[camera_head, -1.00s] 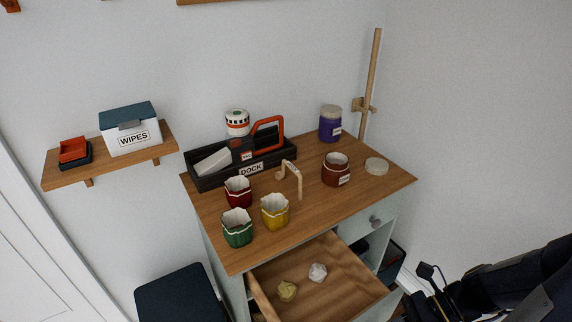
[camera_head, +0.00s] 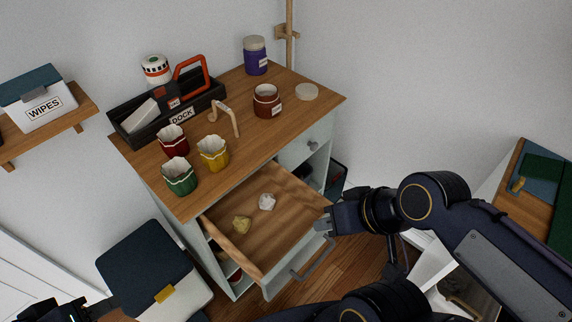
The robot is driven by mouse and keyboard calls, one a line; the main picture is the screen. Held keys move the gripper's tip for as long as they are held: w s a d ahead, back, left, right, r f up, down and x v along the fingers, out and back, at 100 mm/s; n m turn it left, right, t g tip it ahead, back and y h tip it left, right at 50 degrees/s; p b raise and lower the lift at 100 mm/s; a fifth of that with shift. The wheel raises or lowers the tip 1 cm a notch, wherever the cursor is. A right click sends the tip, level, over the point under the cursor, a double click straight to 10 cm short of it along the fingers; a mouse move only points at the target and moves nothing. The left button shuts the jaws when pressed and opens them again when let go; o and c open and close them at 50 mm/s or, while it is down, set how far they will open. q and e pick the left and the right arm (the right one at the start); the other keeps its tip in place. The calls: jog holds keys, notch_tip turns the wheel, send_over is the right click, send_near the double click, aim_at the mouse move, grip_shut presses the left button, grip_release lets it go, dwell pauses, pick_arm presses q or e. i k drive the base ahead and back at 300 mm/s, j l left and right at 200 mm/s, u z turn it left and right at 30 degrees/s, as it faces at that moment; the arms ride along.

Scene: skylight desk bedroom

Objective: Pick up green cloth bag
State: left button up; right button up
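The green cloth bag (camera_head: 180,176), an open-topped pleated pouch with a pale inside, stands upright near the desk's (camera_head: 225,175) front left edge. A yellow bag (camera_head: 213,153) stands to its right and a red bag (camera_head: 173,140) behind it. My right gripper (camera_head: 323,222) is beside the right edge of the open drawer, well apart from the green bag; whether its fingers are open is unclear. My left gripper (camera_head: 85,309) is at the bottom left, partly cut off by the frame, below and left of the bag. Its fingers are not clear.
The open drawer (camera_head: 285,235) holds a yellow and a white crumpled piece. A black dock tray (camera_head: 150,128), a curved wooden hook (camera_head: 228,119), a brown jar (camera_head: 266,103) and a purple jar (camera_head: 255,58) stand behind. A dark-lidded bin (camera_head: 148,265) is in front left.

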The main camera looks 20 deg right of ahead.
aim_at(179, 175)
jog(key=z, duration=1.2)
jog(key=j+u, duration=0.25)
jog(key=u, duration=0.25)
jog(key=j+u, duration=0.25)
jog(key=u, duration=0.25)
jog(key=j+u, duration=0.2)
jog(key=j, duration=0.4)
jog(key=i+j+u, duration=0.25)
jog(key=j, duration=0.3)
jog(key=k+j, duration=0.05)
jog(key=k, duration=0.05)
